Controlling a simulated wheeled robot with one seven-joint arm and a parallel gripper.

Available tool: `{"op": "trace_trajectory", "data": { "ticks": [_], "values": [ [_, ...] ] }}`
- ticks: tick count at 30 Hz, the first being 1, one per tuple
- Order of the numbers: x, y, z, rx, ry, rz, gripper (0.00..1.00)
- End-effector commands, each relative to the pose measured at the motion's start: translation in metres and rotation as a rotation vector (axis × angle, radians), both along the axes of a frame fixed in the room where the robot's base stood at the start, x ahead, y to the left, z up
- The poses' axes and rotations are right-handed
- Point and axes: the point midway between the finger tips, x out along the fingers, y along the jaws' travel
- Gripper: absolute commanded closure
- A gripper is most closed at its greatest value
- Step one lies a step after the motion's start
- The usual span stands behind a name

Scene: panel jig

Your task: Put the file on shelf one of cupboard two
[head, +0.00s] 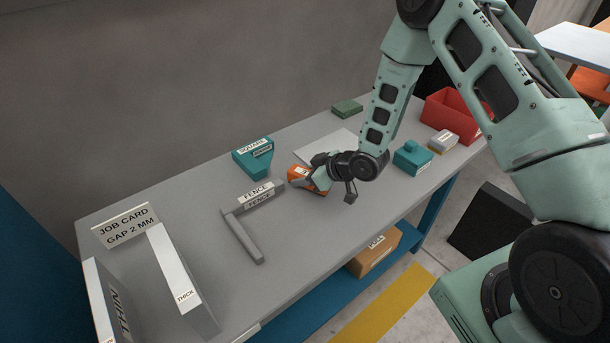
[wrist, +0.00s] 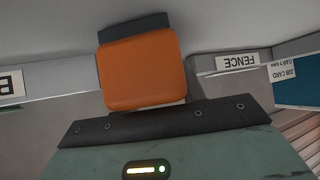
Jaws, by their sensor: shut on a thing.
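My gripper (head: 324,187) is low over the grey workbench (head: 300,236), just right of the fence. It is shut on an orange block (head: 297,171). The block has a white label too small to read in the head view, and the gripper partly hides it. In the wrist view the orange block (wrist: 140,70) fills the space in front of the palm, with a dark finger behind it. I cannot tell whether it touches the bench. Nothing in view is marked as a file, and no cupboard or numbered shelf shows.
A grey L-shaped fence (head: 243,238), teal square (head: 254,158), teal block (head: 412,158) and red bin (head: 455,112) stand on the bench. The job card (head: 125,226) and long THICK block (head: 180,275) are at left. A cardboard box (head: 374,255) sits on the blue lower shelf. Mid-front bench is clear.

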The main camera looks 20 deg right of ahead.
Motion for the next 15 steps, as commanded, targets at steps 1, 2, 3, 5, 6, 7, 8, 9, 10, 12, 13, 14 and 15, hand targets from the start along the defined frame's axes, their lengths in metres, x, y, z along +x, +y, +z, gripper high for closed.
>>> {"op": "trace_trajectory", "data": {
  "ticks": [1, 2, 3, 5, 6, 7, 8, 9, 10, 12, 13, 14, 15],
  "values": [
    [0.0004, 0.0002, 0.0006, 0.001, -0.002, 0.0, 0.99],
    [0.0003, 0.0002, 0.0001, 0.001, -0.002, 0.0, 0.99],
    [0.0002, 0.0002, -0.0012, 0.001, -0.001, 0.0, 0.99],
    [0.0003, 0.0002, -0.0035, 0.001, -0.001, 0.0, 0.99],
    [-0.0001, 0.0, -0.0034, 0.0, 0.0, 0.0, 0.55],
    [-0.0001, 0.0, -0.0029, 0.0, 0.0, 0.0, 0.46],
    [-0.0001, 0.0, -0.0027, 0.0, 0.0, 0.0, 0.38],
    [0.0, 0.0, -0.0027, 0.0, 0.0, 0.0, 0.38],
    [-0.0001, 0.0, -0.0027, 0.0, 0.0, 0.0, 0.38],
    [-0.0001, 0.0001, -0.0026, 0.0, 0.0, 0.0, 0.38],
    [-0.0001, 0.0001, -0.0026, 0.0, 0.0, 0.0, 0.38],
    [-0.0001, 0.0001, -0.0026, 0.0, 0.0, 0.0, 0.38],
    [-0.0001, 0.0001, -0.0025, 0.0, 0.0, 0.0, 0.38]
  ]
}}
